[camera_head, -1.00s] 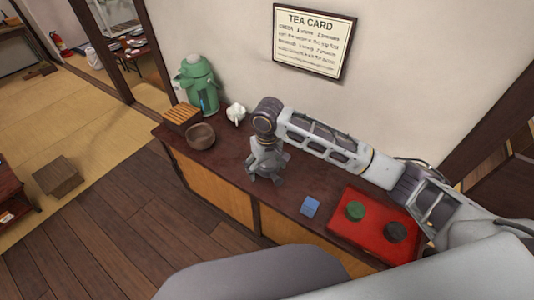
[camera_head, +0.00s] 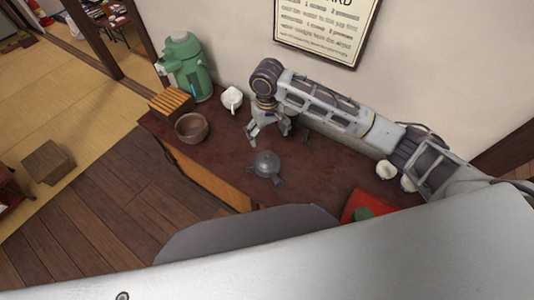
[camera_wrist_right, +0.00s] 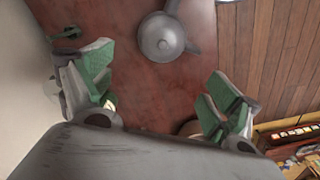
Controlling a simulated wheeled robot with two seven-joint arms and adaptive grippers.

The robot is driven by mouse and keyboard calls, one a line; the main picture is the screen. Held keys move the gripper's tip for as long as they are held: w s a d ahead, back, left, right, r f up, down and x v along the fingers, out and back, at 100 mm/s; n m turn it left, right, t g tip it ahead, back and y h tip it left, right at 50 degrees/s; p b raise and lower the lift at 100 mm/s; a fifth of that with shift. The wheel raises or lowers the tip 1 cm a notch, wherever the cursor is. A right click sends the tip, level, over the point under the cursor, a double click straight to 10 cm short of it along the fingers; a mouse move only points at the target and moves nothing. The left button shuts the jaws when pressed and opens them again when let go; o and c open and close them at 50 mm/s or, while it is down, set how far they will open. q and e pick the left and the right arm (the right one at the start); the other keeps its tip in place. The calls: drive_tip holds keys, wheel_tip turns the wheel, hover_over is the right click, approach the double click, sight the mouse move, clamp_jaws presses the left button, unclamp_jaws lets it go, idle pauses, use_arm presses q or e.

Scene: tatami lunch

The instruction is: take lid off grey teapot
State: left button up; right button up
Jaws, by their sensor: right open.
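The grey teapot (camera_head: 266,164) stands upright on the dark red-brown counter, with its round lid and knob on top. In the right wrist view the teapot (camera_wrist_right: 162,38) is at the top middle, with its lid in place. My right gripper (camera_head: 268,134) is open and empty above the counter, just behind the teapot and apart from it. In the right wrist view its two green-padded fingers (camera_wrist_right: 158,92) are spread wide with bare counter between them. My left gripper is out of view.
A brown bowl (camera_head: 191,128), a slatted wooden box (camera_head: 170,103), a green air pot (camera_head: 187,68) and a white pitcher (camera_head: 232,98) stand left on the counter (camera_head: 215,160). White cups (camera_head: 386,170) and a red tray (camera_head: 362,203) are at the right. The wall is close behind.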

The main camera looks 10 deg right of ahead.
sight(267, 155)
wheel_tip(267, 155, down, 8)
drive_tip(key=shift+s, duration=0.15)
drive_tip(key=shift+f, duration=0.2)
idle(0.7)
drive_tip(key=shift+a+f, duration=0.1)
drive_tip(key=shift+s+f+p, duration=0.2)
drive_tip(key=shift+f+p, duration=0.1)
drive_tip(key=shift+f, duration=2.2)
